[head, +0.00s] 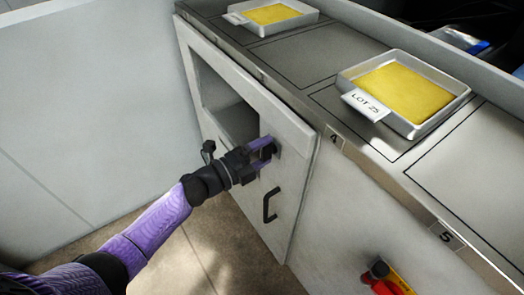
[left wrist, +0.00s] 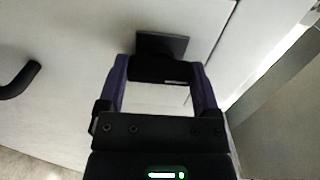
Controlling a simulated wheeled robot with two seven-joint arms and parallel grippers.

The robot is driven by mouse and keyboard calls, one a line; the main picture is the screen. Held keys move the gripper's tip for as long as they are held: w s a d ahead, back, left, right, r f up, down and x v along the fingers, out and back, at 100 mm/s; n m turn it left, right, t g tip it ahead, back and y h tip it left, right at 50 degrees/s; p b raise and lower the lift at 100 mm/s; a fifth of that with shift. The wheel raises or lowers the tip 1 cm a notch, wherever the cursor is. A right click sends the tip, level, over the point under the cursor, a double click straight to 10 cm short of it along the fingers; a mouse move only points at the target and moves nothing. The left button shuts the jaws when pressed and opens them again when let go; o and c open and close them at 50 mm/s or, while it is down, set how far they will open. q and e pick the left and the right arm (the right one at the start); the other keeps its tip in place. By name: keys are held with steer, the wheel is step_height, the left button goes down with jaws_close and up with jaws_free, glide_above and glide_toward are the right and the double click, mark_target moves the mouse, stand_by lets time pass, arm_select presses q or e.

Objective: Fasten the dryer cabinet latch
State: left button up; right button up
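The dryer cabinet door (head: 285,165) is a grey panel with a dark window opening; it appears nearly flush with the cabinet front. A small black latch (head: 277,147) sits on the door near its right edge. In the left wrist view the latch shows as a dark square plate (left wrist: 165,43) with a black block in front of it. My left gripper (head: 267,149) is at the latch, its two purple fingers apart on either side of that block and seemingly touching it. The left wrist view shows the gripper from behind (left wrist: 162,72). My right gripper is not in view.
A black door handle (head: 269,205) is below the latch, also seen at left in the wrist view (left wrist: 20,80). A counter above carries trays of yellow sheet (head: 455,88). Open floor (head: 225,262) lies in front.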

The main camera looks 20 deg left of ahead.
arm_select(q)
steer(key=shift+o, duration=1.1)
steer(key=shift+s, duration=0.1)
steer(key=p+v, duration=0.2)
steer(key=v, duration=0.7)
steer(key=shift+s+a, duration=0.3)
